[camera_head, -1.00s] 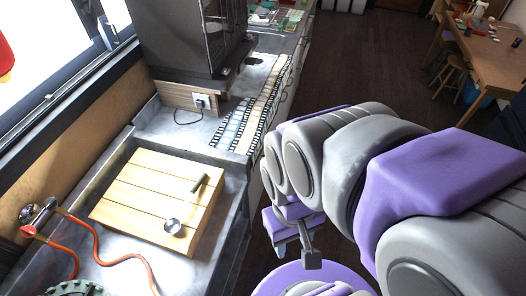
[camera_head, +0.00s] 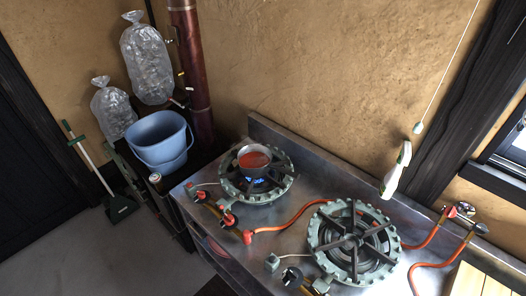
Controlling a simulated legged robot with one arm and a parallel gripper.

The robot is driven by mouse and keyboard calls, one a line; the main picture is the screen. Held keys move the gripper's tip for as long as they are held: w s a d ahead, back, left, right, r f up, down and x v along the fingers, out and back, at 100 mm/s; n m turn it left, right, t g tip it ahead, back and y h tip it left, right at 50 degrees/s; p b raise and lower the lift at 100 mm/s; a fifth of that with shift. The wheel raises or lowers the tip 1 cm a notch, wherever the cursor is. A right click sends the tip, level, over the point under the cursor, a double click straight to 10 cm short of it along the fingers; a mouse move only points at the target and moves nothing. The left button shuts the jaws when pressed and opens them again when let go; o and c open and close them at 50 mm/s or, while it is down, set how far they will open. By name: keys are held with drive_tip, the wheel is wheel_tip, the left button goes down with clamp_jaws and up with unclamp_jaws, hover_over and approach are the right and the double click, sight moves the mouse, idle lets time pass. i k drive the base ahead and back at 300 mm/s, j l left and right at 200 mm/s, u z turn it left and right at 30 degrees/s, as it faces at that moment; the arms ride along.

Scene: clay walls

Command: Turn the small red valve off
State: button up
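A small pot (camera_head: 254,159) with red contents sits on the rear-left gas burner (camera_head: 282,182), and a blue flame shows under it. Small red valves (camera_head: 229,219) are at the front of this burner, with another red knob (camera_head: 201,195) to its left. A red hose (camera_head: 290,222) runs from near them to the right. At the right wall, a gas tap with a red part (camera_head: 451,212) joins an orange hose. Which red part is the task's valve I cannot tell. My gripper is out of view.
A second burner (camera_head: 352,243) without visible flame stands on the metal counter (camera_head: 300,195). A blue bucket (camera_head: 160,140), clear bags (camera_head: 150,65) and a broom (camera_head: 121,208) are at left. Grey floor there is open.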

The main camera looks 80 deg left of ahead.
sight(202, 195)
drive_tip(key=u, duration=2.85)
